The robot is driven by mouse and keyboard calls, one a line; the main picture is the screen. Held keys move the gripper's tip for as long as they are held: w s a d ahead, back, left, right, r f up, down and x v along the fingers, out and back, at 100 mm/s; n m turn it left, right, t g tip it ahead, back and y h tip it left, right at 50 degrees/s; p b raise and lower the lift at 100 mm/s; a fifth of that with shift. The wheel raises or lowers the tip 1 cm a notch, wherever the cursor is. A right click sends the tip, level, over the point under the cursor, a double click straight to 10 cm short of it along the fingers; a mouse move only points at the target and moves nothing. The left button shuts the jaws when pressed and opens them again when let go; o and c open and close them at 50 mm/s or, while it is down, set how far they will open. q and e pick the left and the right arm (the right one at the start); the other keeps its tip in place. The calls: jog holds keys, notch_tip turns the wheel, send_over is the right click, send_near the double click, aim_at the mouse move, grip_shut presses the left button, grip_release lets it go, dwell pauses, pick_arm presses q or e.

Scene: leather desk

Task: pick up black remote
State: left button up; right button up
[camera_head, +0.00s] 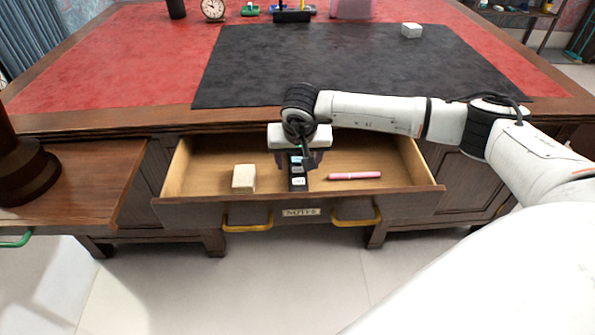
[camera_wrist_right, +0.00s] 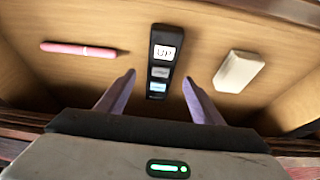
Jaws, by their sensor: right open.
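The black remote (camera_head: 298,183) lies in the open drawer, between a white block and a pink pen. In the right wrist view the remote (camera_wrist_right: 161,62) shows a white "UP" button and smaller grey and light blue buttons. My right gripper (camera_head: 298,160) is over the drawer, above the remote, and hides its far part in the head view. In the wrist view its two fingers (camera_wrist_right: 158,82) are open, one on each side of the remote's near end, with gaps between them and it. My left gripper is not in view.
The drawer (camera_head: 210,212) has a wooden front with yellow handles. Inside it, the white block (camera_head: 244,178) lies left of the remote and the pink pen (camera_head: 354,176) right. Above is the desk with a black mat (camera_head: 330,65).

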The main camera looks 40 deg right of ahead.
aim_at(298, 168)
jog(key=x, duration=0.4)
jog(key=shift+w, duration=0.15)
jog(key=c, duration=1.2)
